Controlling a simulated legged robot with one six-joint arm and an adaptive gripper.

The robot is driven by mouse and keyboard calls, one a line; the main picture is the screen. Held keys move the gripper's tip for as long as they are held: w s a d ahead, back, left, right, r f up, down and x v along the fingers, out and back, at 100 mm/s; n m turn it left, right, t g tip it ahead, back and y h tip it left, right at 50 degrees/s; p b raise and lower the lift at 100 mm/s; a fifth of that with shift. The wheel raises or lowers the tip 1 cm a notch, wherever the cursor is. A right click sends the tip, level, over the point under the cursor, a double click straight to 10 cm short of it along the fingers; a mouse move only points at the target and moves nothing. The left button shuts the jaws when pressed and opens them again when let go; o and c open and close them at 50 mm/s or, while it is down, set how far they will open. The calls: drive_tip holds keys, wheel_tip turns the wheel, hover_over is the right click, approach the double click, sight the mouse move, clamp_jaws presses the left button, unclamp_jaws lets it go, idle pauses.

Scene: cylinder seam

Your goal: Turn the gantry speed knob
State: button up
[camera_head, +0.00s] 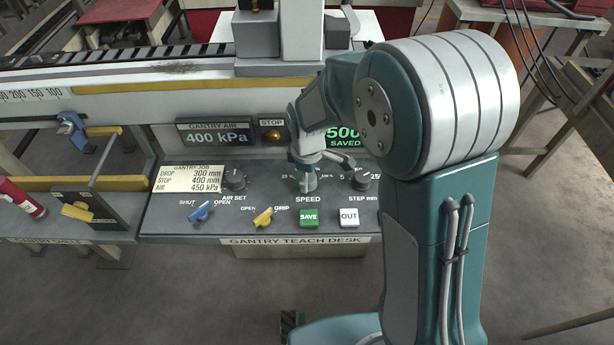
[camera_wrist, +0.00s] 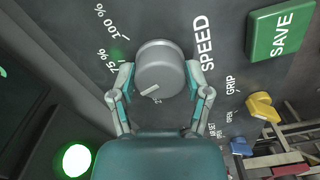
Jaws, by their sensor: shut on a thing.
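The gantry speed knob (camera_wrist: 160,70) is a round grey knob with a pale pointer mark, seen close up in the wrist view. The word SPEED is printed beside it, with 75 % and 100 % marks on the other side. My gripper (camera_wrist: 160,82) has its two fingers shut on the knob, one on each side. In the head view my gripper (camera_head: 307,168) reaches down onto the desk above the SPEED label and mostly hides the knob. The pointer's exact setting is hard to read.
The teach desk (camera_head: 270,223) also carries the air set knob (camera_head: 233,178), the step knob (camera_head: 362,179), a yellow grip lever (camera_head: 263,217), a blue shut/open lever (camera_head: 200,211), a green SAVE button (camera_head: 309,217) and a white OUT button (camera_head: 349,217). A display (camera_head: 217,137) reads 400 kPa.

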drive_tip(key=shift+s+f, duration=0.15)
drive_tip(key=o, duration=1.2)
drive_tip(key=shift+w+r, duration=0.2)
drive_tip(key=shift+r, duration=0.45)
wheel_tip(320, 180, up, 9)
drive_tip(key=shift+r, duration=0.9)
